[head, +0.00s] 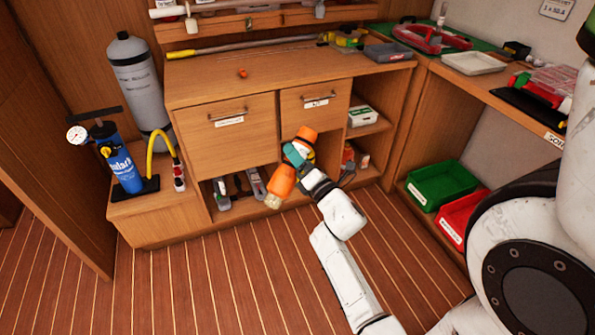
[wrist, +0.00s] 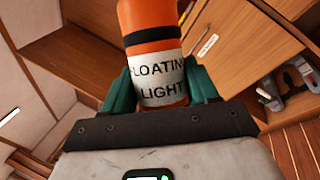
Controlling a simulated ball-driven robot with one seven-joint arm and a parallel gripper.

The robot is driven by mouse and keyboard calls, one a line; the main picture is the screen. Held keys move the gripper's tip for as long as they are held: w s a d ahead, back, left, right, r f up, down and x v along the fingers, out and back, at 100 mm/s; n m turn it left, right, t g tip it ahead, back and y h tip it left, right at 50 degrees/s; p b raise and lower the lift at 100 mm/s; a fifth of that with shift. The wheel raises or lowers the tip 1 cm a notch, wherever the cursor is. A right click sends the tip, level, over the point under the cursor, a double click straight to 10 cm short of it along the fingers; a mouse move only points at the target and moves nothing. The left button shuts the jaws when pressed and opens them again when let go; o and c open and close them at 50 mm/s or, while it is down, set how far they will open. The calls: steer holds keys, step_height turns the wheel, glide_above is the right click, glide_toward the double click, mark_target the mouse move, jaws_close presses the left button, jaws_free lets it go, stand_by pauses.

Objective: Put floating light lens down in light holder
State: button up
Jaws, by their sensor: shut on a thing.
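The floating light is an orange cylinder with a white label and a black band; it shows in the head view (head: 281,187) and close up in the wrist view (wrist: 160,80). My gripper (head: 294,156) has green fingers and is shut around the label part, with one finger on each side in the wrist view. The light is tilted in the air in front of the wooden cabinet. Its pale, clear-looking lens end (head: 272,202) points down and left in the head view; the other orange end is up. I cannot make out the light holder with certainty.
The wooden cabinet (head: 222,137) has drawers and open lower shelves behind the light. A blue pump (head: 121,165) and grey cylinder (head: 142,78) stand left. Green (head: 440,183) and red (head: 462,215) bins sit at the right. The cabinet's top has clear space.

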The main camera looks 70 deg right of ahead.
steer(key=n+t+b, duration=0.1)
steer(key=n+b, duration=0.1)
steer(key=n+t+y+b, duration=0.1)
steer(key=n+b, duration=0.1)
steer(key=n, duration=0.1)
steer(key=r+n+t+y+b, duration=0.1)
steer(key=n, duration=0.1)
steer(key=shift+n+b, duration=0.3)
steer(key=shift+b, duration=0.1)
steer(key=n+y+b, duration=0.1)
steer(key=r+n+t, duration=0.1)
steer(key=n, duration=0.1)
steer(key=shift+y+b, duration=0.4)
steer(key=shift+r+n+t+y+b, duration=0.15)
steer(key=shift+r+n+y+b, duration=0.15)
steer(key=shift+n, duration=0.6)
steer(key=shift+r+n+t+y+b, duration=0.15)
steer(key=shift+n+y+b, duration=0.2)
steer(key=shift+n, duration=0.55)
